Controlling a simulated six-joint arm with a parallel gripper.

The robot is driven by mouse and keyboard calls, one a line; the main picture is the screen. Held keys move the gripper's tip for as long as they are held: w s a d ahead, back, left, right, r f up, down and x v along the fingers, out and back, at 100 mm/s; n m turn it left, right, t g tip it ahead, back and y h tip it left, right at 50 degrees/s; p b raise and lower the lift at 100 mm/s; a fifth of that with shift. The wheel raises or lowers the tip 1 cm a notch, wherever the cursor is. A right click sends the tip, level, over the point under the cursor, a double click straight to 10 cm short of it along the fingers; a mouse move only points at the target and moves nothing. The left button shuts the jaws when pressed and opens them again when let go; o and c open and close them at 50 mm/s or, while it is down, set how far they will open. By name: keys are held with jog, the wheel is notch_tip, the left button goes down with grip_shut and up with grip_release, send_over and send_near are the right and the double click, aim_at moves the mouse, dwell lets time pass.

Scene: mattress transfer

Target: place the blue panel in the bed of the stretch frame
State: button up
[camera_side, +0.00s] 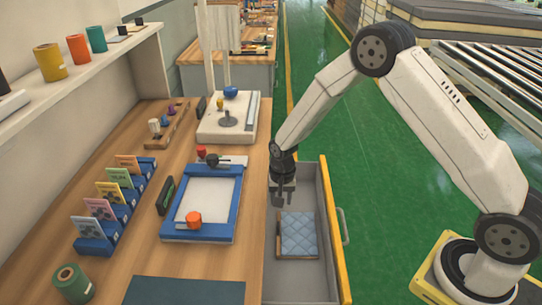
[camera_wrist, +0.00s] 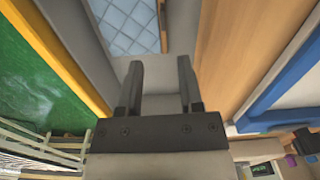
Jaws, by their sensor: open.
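The blue panel (camera_side: 299,234) is a light-blue quilted square. It lies in the open grey drawer beside the bench, and part of it shows at the top of the wrist view (camera_wrist: 125,22). My gripper (camera_side: 283,203) is open and empty over the far part of the drawer, apart from the panel. Its two fingers (camera_wrist: 160,75) point toward the panel side in the wrist view. The stretch frame (camera_side: 164,222) is a blue frame with a pale, empty bed (camera_side: 208,196) on the bench, left of the drawer. An orange knob (camera_side: 193,219) sits at its near edge.
The drawer (camera_side: 326,215) has a yellow front edge and a handle. A white device (camera_side: 228,119) stands behind the frame. A rack of coloured cards (camera_side: 113,205) is at left, and a dark mat (camera_side: 185,291) lies at the front. Bare bench shows between frame and drawer.

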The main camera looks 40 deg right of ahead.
jog(key=s+r+n+t, duration=0.2)
jog(key=s+r+n, duration=0.6)
jog(key=s+r, duration=0.6)
jog(key=s, duration=0.4)
jog(key=shift+d+r, duration=0.2)
jog(key=shift+r, duration=0.2)
jog(key=o, duration=0.6)
jog(key=shift+s, duration=0.1)
